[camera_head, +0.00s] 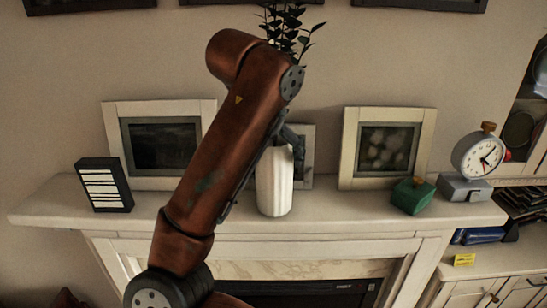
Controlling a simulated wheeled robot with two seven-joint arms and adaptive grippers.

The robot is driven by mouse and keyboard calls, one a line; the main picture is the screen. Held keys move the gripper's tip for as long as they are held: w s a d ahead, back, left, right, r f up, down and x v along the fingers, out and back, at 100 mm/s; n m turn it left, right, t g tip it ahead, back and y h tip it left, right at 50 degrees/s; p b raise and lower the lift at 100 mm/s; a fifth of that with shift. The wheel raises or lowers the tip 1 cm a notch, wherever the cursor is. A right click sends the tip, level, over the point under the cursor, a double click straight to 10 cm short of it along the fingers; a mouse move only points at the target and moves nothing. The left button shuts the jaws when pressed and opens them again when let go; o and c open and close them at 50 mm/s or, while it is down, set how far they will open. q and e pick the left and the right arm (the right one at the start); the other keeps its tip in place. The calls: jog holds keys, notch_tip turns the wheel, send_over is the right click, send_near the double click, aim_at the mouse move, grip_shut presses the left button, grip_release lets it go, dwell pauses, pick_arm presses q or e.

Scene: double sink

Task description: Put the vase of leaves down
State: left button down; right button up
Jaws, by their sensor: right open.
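The vase of leaves (274,185) is white and ribbed. It looks upright, with its base at the mantel shelf (330,208) near the middle. Its dark leaves (288,32) rise above my arm, while the stems and part of the rim are hidden behind the arm. My right gripper (294,142) is open at the top of the vase, close to its rim. The fingers are mostly hidden, so I cannot tell whether they touch the vase. My left gripper is not in view.
Framed pictures (109,112) (432,121) lean against the wall, and a smaller frame (307,158) is behind the vase. A black-and-white striped box (104,185) stands at left. A green box (412,196) and a clock (478,157) on a grey block (465,188) are at right.

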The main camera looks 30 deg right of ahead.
jog(key=p+v, duration=0.1)
jog(key=v, duration=0.9)
jog(key=shift+p, duration=0.3)
